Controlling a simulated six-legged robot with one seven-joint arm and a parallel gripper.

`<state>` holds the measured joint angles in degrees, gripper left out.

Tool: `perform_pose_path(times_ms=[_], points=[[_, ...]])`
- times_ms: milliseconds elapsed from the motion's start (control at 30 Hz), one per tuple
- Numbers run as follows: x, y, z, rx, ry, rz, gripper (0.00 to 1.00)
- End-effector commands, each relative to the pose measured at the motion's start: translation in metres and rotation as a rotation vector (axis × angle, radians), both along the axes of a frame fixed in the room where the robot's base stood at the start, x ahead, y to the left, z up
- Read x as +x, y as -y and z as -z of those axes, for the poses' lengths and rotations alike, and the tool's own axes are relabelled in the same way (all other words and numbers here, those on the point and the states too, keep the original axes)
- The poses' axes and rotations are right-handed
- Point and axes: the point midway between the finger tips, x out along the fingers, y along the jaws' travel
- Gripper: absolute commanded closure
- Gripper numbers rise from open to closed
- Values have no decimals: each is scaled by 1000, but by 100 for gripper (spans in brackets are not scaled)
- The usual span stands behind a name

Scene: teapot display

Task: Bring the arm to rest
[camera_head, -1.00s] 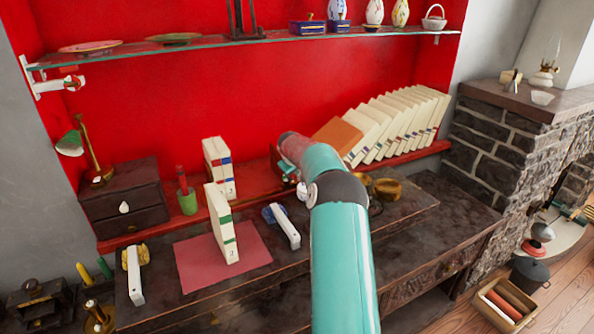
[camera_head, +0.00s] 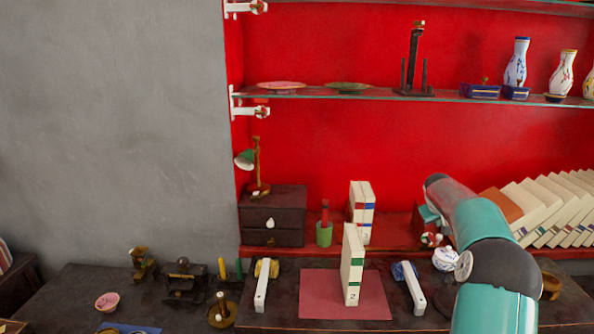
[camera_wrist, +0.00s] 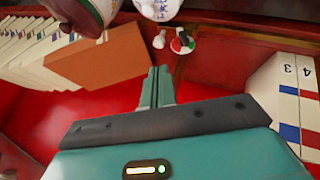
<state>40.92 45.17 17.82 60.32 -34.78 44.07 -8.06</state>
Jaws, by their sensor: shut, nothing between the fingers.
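My teal arm (camera_head: 490,250) reaches in from the lower right of the head view, bent over the table in front of the red shelf. Its far end is largely hidden behind its own links there. In the wrist view my gripper (camera_wrist: 157,86) shows two teal fingers side by side, shut, with nothing between them. An orange book (camera_wrist: 98,58) is to the left of the fingertips in that view, and white books with number labels (camera_wrist: 285,90) are at the right. I see no contact between the fingers and any of them.
In the head view, a row of leaning white books (camera_head: 545,207) and a white patterned vessel (camera_head: 446,259) are close to my arm. An upright white book (camera_head: 352,265) stands on a red mat (camera_head: 318,302). A glass shelf (camera_head: 300,92) runs above. Open space lies before the grey wall (camera_head: 110,130).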

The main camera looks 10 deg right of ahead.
Motion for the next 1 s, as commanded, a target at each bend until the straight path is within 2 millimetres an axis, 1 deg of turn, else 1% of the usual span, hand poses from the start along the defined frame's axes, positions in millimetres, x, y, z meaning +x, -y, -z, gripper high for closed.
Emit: perform_pose_path(times_ms=[67, 167, 267, 300, 367, 400, 467, 500, 567, 600, 667, 700, 767, 800, 867, 900, 967, 1000], points=[[1, -10, -6, 1, 1, -8, 100], [0, -38, -25, 3, 2, -27, 100], [-6, -83, -52, 11, 2, -55, 100], [-11, -102, -62, 13, 0, -65, 100], [-21, -130, -76, 21, -2, -78, 100], [-29, -149, -85, 27, -2, -87, 100], [-42, -176, -97, 36, -3, -99, 100], [-52, -193, -104, 43, -2, -106, 100], [-67, -218, -114, 54, 1, -116, 100], [-79, -234, -119, 63, 2, -120, 100], [-98, -257, -127, 75, 3, -127, 100], [-110, -272, -131, 85, 5, -132, 100], [-131, -292, -136, 101, 7, -137, 100], [-144, -305, -138, 111, 9, -142, 100], [-166, -324, -140, 130, 15, -147, 100], [-181, -335, -141, 144, 18, -149, 100], [-204, -352, -141, 166, 22, -153, 100], [-219, -363, -139, 180, 23, -157, 100]])
